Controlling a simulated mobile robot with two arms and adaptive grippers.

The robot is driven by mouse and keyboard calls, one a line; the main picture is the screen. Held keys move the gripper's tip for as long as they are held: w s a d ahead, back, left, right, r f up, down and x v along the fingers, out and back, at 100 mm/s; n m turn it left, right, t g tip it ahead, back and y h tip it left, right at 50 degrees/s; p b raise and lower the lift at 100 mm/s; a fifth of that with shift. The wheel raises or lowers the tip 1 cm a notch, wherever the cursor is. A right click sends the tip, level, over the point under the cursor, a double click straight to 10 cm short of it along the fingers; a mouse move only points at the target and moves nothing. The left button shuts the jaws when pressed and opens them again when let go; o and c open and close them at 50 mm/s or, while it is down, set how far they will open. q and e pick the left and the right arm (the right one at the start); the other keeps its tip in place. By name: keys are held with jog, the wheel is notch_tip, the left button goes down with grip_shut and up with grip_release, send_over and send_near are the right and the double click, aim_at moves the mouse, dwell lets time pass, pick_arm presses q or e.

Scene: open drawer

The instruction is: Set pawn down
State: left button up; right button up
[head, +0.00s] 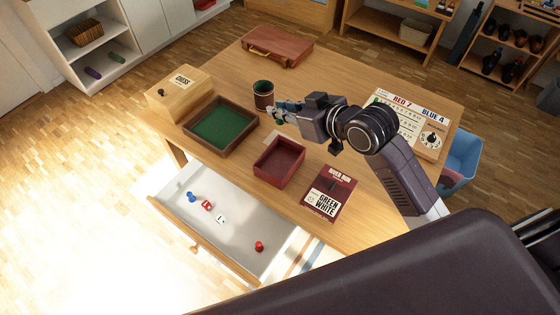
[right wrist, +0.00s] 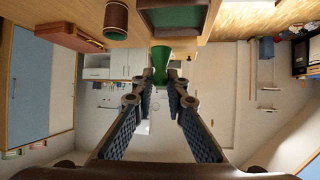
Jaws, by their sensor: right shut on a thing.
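My right gripper (head: 281,112) is over the table, near the dark dice cup and the green-lined tray. In the right wrist view my right gripper (right wrist: 161,75) is shut on a green pawn (right wrist: 160,59). In the head view the pawn is mostly hidden by the fingers. A blue pawn (head: 190,197) and a red pawn (head: 259,246) are in the open white drawer (head: 232,240), with a red die (head: 207,205) and a white die (head: 221,219) between them. My left gripper is not in view.
On the table (head: 350,205) stand a wooden chess box (head: 180,95), the green-lined tray (head: 249,131), the dice cup (head: 263,94), an empty dark red box (head: 290,159), a "Green White" card (head: 329,195) and a scoreboard (head: 410,120). A brown case (head: 277,47) lies at the back.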

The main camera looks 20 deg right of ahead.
notch_tip(320, 180, down, 14)
jog(key=shift+f, duration=0.15)
jog(key=shift+f+b, duration=0.4)
jog(key=shift+f, duration=2.2)
jog(key=shift+f, duration=0.15)
jog(key=o, duration=0.7)
jog(key=shift+o, duration=0.2)
jog(key=v, duration=1.2)
